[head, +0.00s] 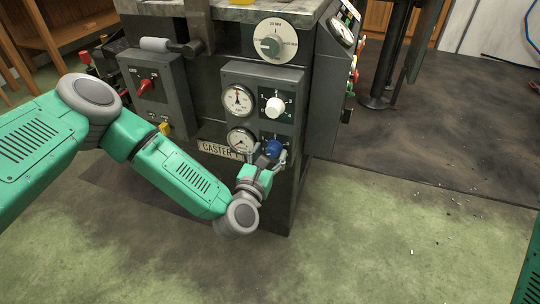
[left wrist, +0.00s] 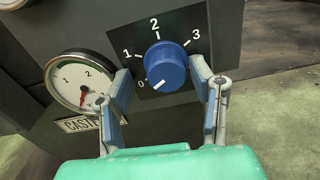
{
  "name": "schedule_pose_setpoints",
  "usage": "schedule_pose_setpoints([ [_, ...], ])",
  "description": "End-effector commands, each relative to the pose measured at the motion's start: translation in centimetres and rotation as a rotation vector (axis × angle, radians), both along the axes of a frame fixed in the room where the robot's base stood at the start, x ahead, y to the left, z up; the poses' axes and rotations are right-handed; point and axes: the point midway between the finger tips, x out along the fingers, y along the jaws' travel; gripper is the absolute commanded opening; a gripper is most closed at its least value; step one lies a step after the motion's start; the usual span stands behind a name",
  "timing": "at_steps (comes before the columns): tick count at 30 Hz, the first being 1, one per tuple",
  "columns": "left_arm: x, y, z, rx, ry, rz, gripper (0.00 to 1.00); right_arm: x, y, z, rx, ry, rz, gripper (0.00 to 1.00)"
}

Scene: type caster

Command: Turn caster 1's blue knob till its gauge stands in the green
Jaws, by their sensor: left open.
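The blue knob (head: 273,148) is on the lower right of caster 1's grey control panel. In the left wrist view the knob (left wrist: 166,66) has its white mark near the 0 of a scale running 0 to 3. The gauge (head: 240,140) is left of the knob; in the left wrist view its face (left wrist: 72,76) shows a red needle pointing down. My left gripper (head: 269,157) is open, with one finger on each side of the knob, in the left wrist view too (left wrist: 161,68). Contact is not clear.
Above are a second gauge (head: 237,100) and a white knob (head: 275,107) on the same panel. A box with a red switch (head: 145,87) is to the left. The CASTER nameplate (head: 217,150) is below the gauge. The floor right of the machine is open.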

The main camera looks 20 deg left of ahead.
Motion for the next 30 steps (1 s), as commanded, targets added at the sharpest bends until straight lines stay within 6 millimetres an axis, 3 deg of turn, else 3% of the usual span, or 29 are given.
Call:
schedule_pose_setpoints([
  [6, 0.0, -0.4, 0.2, 0.004, -0.001, -0.002, 0.49, 0.0, 0.0, 0.0, 0.0, 0.0, 0.0, 0.32],
  [11, 0.0, -0.3, 0.1, 0.002, -0.001, -0.004, 0.0, 0.0, 0.0, 0.0, -0.001, 0.0, -0.001, 0.32],
  [22, -0.1, -0.3, 0.1, 0.033, 0.0, -0.006, 0.01, 0.0, 0.0, 0.2, 0.0, 0.0, 0.0, 0.32],
  [30, -0.1, -0.3, 0.1, 0.186, -0.004, -0.006, 0.01, 0.0, 0.0, 1.0, 0.0, 0.0, 0.0, 0.32],
])
